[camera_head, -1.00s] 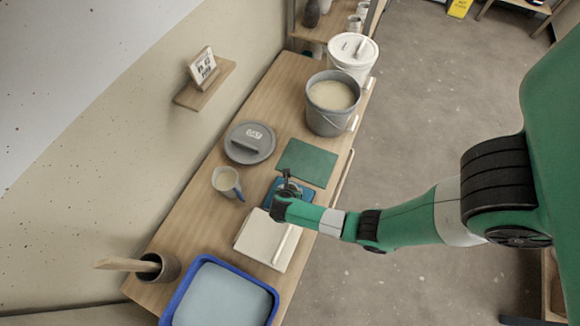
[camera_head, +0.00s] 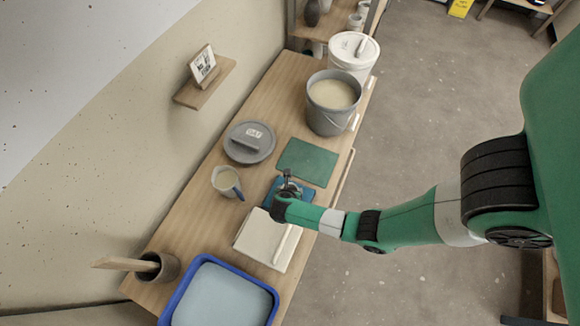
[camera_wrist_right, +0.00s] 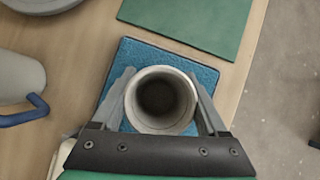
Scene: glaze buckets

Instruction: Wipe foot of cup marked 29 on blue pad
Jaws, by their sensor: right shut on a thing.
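The cup (camera_wrist_right: 160,100) is pale and round with a dark inside, seen from above in the right wrist view. My right gripper (camera_wrist_right: 163,100) is shut on it, one finger on each side. The cup stands over the blue pad (camera_wrist_right: 198,67), and I cannot tell whether its foot touches it. The number on the cup does not show. In the head view the pad (camera_head: 273,190) lies partly behind my right gripper (camera_head: 287,184), and the cup is mostly hidden. My left gripper is not in view.
A green mat (camera_head: 308,162) lies just beyond the pad, a white cloth-like slab (camera_head: 262,240) nearer. A grey bucket (camera_head: 331,115) stands behind, a blue-rimmed tray (camera_head: 172,303) in front.

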